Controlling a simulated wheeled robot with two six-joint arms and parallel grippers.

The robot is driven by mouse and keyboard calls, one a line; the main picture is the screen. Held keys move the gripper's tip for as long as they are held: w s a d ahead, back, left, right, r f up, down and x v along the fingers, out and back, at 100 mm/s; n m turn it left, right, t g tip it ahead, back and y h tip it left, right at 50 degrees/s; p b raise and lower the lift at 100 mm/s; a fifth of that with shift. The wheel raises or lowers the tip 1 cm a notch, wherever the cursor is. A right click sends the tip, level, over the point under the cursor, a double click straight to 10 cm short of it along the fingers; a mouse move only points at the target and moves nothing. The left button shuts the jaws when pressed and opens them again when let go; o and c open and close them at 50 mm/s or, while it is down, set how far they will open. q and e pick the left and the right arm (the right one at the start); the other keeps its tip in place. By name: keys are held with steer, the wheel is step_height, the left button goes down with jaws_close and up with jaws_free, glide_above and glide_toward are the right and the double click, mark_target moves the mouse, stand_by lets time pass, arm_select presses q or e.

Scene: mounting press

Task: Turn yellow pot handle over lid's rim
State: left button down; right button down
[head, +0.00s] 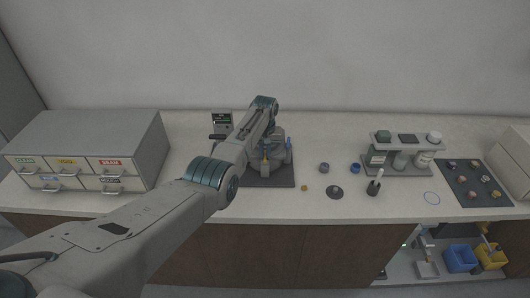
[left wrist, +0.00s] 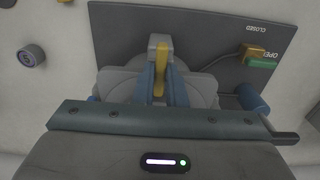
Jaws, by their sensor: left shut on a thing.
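The pot (head: 281,160) is a round grey body on a dark mat at the middle of the counter, partly hidden by my left arm. Its yellow handle (head: 265,168) is at the front left of the pot. In the left wrist view the yellow handle (left wrist: 161,58) stands against a grey block at the lid's edge (left wrist: 200,84). My left gripper (left wrist: 162,88) has its blue fingers on either side of the handle, shut on it. How far the handle laps over the rim is hard to tell. My right gripper is not in view.
The dark mat (head: 285,182) has CLOSED and OPEN labels in the wrist view. A blue handle (head: 289,144) is at the pot's right. A drawer cabinet (head: 95,140) stands left; small parts, a bottle rack (head: 408,172) and a dark tray (head: 462,195) lie right. Counter between is partly clear.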

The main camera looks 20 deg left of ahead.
mark_target(265, 155)
arm_select(q)
steer(key=c, duration=1.5)
jaws_free()
steer(key=shift+r, duration=0.15)
step_height(265, 155, up, 11)
steer(key=b, duration=0.3)
steer(key=shift+f, duration=0.2)
steer(key=shift+f, duration=0.1)
